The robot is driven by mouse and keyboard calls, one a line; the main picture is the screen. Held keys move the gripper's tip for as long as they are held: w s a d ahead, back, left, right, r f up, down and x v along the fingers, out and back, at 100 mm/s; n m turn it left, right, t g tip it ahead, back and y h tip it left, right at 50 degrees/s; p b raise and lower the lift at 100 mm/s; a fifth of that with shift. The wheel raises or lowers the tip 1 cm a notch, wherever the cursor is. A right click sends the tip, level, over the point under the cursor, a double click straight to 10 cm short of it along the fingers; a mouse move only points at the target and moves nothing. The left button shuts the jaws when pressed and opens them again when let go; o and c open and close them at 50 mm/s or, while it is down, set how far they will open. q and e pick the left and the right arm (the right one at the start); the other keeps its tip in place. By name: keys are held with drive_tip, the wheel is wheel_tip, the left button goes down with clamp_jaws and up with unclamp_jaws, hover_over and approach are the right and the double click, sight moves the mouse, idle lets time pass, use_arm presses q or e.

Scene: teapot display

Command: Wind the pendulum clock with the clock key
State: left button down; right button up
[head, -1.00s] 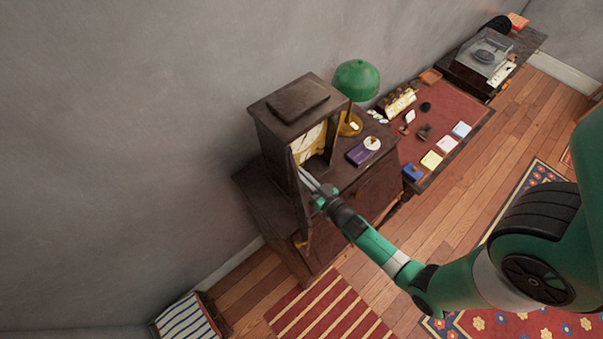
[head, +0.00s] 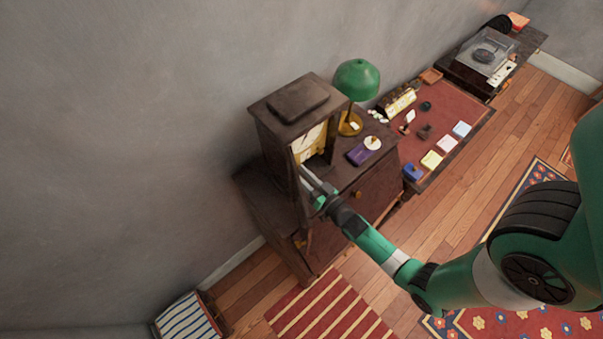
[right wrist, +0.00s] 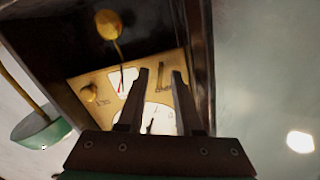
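The pendulum clock (head: 290,118) is a dark wooden case with its front open, standing on a dark cabinet. Its pale yellow face panel (head: 309,143) shows inside. In the right wrist view the brass panel (right wrist: 95,112) carries a white dial (right wrist: 158,117), and the round brass pendulum bob (right wrist: 108,23) hangs in the dark case. My right gripper (right wrist: 159,72) points into the case, its two fingers apart in front of the panel. A small dark L-shaped form (right wrist: 163,80) shows between the fingertips; I cannot tell whether it is the clock key. My left gripper is out of view.
A green lamp (head: 356,80) stands beside the clock, also seen in the wrist view (right wrist: 40,130). A purple box (head: 358,155) lies on the cabinet. A red-topped desk (head: 455,110) with small items extends behind. The case walls closely surround my gripper.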

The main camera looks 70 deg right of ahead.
drive_tip(key=v, duration=1.1)
drive_tip(key=shift+s+a, duration=0.15)
drive_tip(key=shift+s, duration=0.15)
